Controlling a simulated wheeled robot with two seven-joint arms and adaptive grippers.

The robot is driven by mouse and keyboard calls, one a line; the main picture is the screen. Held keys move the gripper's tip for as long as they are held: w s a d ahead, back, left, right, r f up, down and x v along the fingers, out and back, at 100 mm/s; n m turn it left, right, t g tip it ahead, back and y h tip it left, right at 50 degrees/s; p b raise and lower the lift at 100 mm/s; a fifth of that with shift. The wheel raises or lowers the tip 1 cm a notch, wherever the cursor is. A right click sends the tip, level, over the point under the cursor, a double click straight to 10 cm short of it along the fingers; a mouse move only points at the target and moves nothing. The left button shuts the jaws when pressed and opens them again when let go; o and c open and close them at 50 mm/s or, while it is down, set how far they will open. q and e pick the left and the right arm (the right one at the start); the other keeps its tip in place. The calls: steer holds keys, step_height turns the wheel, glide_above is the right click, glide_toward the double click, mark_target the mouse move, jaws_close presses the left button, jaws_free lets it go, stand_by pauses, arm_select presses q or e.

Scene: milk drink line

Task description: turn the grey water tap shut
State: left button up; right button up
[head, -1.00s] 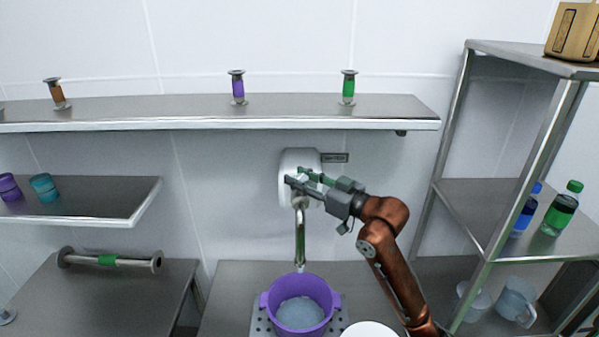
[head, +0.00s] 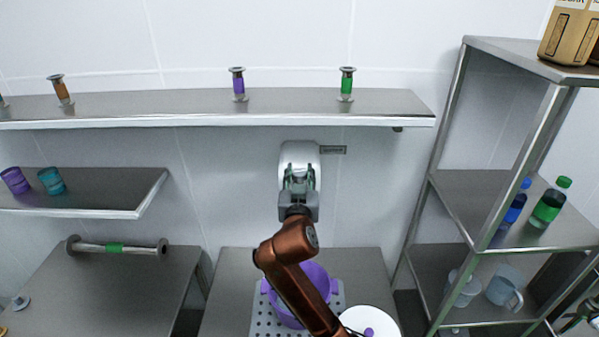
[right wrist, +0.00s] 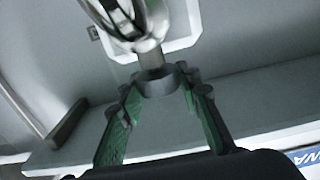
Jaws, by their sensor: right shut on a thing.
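The tap's pale grey body (head: 299,153) is on the wall below the long shelf. My right gripper (head: 299,180) is in front of it, reaching up from below. In the right wrist view, the tap's shiny metal part (right wrist: 140,22) is at the top, with a short grey handle below it. The green-padded fingers of my right gripper (right wrist: 160,100) stand on either side of the handle and are shut on it. My arm hides the spout. A purple pot (head: 318,278) stands below, partly behind my arm; its contents are hidden. My left gripper is not in view.
The pot stands on a perforated tray (head: 262,322). A white round lid (head: 385,318) with a purple knob lies to its right. A long shelf (head: 205,108) holding several small spools runs above the tap. A metal rack (head: 453,225) with bottles and jugs stands at right.

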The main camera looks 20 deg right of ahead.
steer(key=shift+f+m+g+h+b, duration=0.1)
steer(key=shift+m+g+h+b, duration=0.55)
steer(key=shift+m+h, duration=0.85)
steer(key=shift+g+h, duration=0.35)
steer(key=shift+h, duration=0.35)
steer(key=o, duration=1.2)
steer(key=v, duration=1.2)
